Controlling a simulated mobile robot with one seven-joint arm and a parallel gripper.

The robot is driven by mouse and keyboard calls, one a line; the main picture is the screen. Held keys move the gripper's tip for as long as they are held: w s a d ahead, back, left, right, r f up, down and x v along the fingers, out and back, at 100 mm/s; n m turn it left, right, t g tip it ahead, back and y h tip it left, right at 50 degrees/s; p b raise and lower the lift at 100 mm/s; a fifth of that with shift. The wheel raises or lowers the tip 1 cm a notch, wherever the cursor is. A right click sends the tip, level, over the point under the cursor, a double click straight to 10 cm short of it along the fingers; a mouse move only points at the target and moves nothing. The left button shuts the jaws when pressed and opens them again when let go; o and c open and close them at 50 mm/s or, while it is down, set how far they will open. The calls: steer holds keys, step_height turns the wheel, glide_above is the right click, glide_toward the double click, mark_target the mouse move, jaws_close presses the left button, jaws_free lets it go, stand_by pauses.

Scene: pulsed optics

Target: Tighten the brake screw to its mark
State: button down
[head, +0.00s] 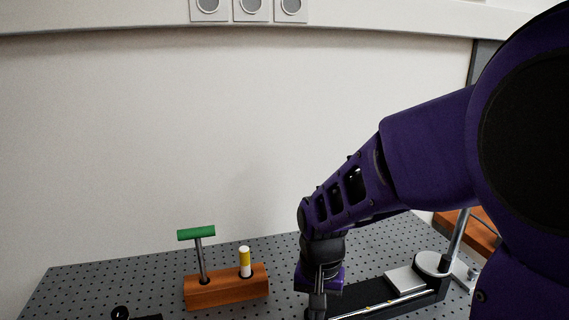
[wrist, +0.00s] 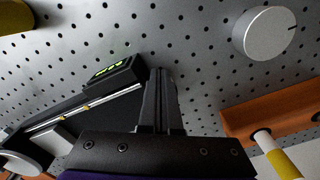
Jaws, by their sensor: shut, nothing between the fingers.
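My gripper (head: 318,305) points down at the near left end of a black rail unit (head: 437,294). In the wrist view its two dark fingers (wrist: 160,95) are together, with nothing between them. The rail unit (wrist: 100,112) is left of the fingers there, with a green-lit display (wrist: 112,70) on its end block. A silver block (head: 405,280) sits on the unit, also visible in the wrist view (wrist: 55,138). A pale round flange with a post (head: 434,263) stands at its right end. I cannot tell which part is the brake screw, and no mark is readable.
A wooden block (head: 228,290) holds a green T-handled tool (head: 198,250) and a yellow-white tool (head: 245,262). A silver round knob (wrist: 268,33) stands on the perforated board (wrist: 205,60). More wood (head: 485,232) lies behind the post. The board between wooden block and rail is clear.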

steer(key=shift+w, duration=0.35)
stand_by(0.5)
steer(key=shift+a, duration=0.5)
steer(key=shift+a+p, duration=0.15)
steer(key=shift+p, duration=0.15)
steer(key=shift+w+a, duration=0.15)
steer(key=shift+a, duration=0.15)
steer(key=shift+w+a, duration=0.1)
steer(key=shift+a, duration=0.1)
steer(key=shift+s+a+r, duration=0.1)
steer(key=shift+s+a, duration=0.05)
steer(key=shift+s, duration=0.15)
step_height(320, 180, up, 6)
steer(key=p, duration=0.5)
